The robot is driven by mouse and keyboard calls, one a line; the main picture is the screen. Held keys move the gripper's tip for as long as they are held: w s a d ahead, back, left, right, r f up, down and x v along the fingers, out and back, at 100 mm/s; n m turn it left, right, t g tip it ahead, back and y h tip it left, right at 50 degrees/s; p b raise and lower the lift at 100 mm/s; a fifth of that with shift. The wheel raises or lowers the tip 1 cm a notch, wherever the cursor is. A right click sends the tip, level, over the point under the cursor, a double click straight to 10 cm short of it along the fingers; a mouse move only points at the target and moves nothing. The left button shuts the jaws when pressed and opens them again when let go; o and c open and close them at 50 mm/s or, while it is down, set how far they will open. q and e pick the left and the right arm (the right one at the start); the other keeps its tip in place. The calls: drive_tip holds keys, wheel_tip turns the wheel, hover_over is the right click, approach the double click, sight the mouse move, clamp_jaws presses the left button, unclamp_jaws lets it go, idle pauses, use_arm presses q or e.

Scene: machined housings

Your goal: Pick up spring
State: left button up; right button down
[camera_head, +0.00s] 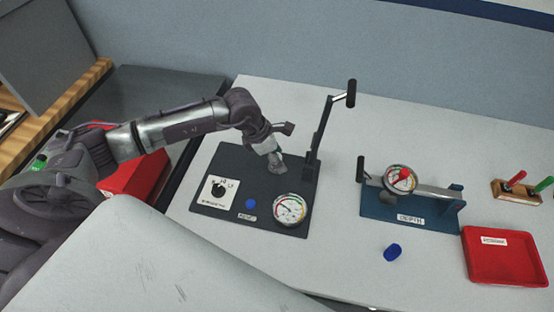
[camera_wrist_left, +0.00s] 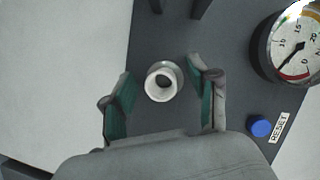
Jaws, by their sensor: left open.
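My left gripper (camera_head: 276,163) is over the dark plate (camera_head: 225,165) of the gauge fixture, pointing down. In the left wrist view its two green-padded fingers (camera_wrist_left: 165,98) are open. A pale, round, hollow piece (camera_wrist_left: 162,82) shows between and slightly ahead of them, apart from both pads. It stands on the dark plate and is seen from above; I cannot tell whether it is the spring, as no coils show. In the head view the gripper hides it. A small blue cylinder (camera_head: 392,252) lies on the white table.
The fixture has a dial gauge (camera_head: 290,209), a blue reset button (camera_head: 250,204) and a tall lever (camera_head: 322,135) close to my gripper. To the right are a blue gauge stand (camera_head: 425,214), a red tray (camera_head: 503,281) and a wooden tool block (camera_head: 515,192). The front table is mostly clear.

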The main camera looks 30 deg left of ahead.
use_arm(q)
clamp_jaws()
idle(0.3)
